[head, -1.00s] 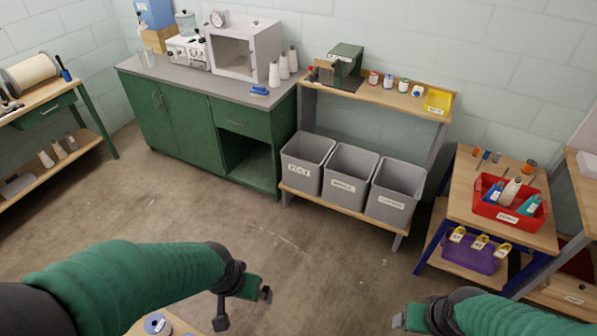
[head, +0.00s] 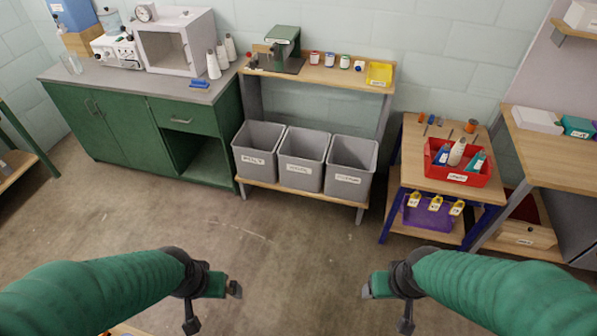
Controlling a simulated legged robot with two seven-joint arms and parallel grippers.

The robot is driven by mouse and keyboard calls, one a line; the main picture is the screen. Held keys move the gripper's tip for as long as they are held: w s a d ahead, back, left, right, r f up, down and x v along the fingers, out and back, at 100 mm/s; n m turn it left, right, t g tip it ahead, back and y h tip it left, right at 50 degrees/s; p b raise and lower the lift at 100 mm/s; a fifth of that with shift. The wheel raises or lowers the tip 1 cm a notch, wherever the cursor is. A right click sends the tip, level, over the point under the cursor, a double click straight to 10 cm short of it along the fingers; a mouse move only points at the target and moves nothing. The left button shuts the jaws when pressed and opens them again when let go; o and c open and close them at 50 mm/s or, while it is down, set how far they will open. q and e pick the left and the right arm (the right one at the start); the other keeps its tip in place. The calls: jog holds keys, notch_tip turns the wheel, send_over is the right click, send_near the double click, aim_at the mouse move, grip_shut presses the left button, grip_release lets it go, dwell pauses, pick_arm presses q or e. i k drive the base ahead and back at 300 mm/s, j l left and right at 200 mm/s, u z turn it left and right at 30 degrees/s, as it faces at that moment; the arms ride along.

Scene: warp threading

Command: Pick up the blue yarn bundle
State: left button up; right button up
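A small blue bundle (head: 201,82), which looks like the blue yarn bundle, lies on the grey countertop (head: 120,88) of the green cabinet at the back left, near the front edge and below the white cones. It is too small to make out its strands. My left gripper (head: 213,307) is open and empty over the floor in the lower left. My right gripper (head: 386,308) is open and empty in the lower right. Both are far from the blue bundle.
White yarn cones (head: 213,64) and a grey box oven (head: 178,45) stand behind the bundle. Grey bins (head: 303,160) sit on a low shelf. A red tray (head: 458,176) stands on the right-hand cart. The floor (head: 270,240) between is clear.

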aim_at(359, 66)
jog(key=i+l+u, duration=0.1)
jog(key=i, duration=0.5)
jog(key=i+l+u, duration=0.1)
jog(key=i+l, duration=0.2)
jog(key=i, duration=0.3)
jog(key=i+l+u, duration=0.15)
jog(key=i+l, duration=0.15)
jog(key=i, duration=0.3)
jog(key=i+l+u, duration=0.1)
jog(key=i+l, duration=0.25)
jog(key=i, duration=0.2)
jog(key=i+l+u, duration=0.1)
jog(key=i+l, duration=0.3)
jog(key=i, duration=0.15)
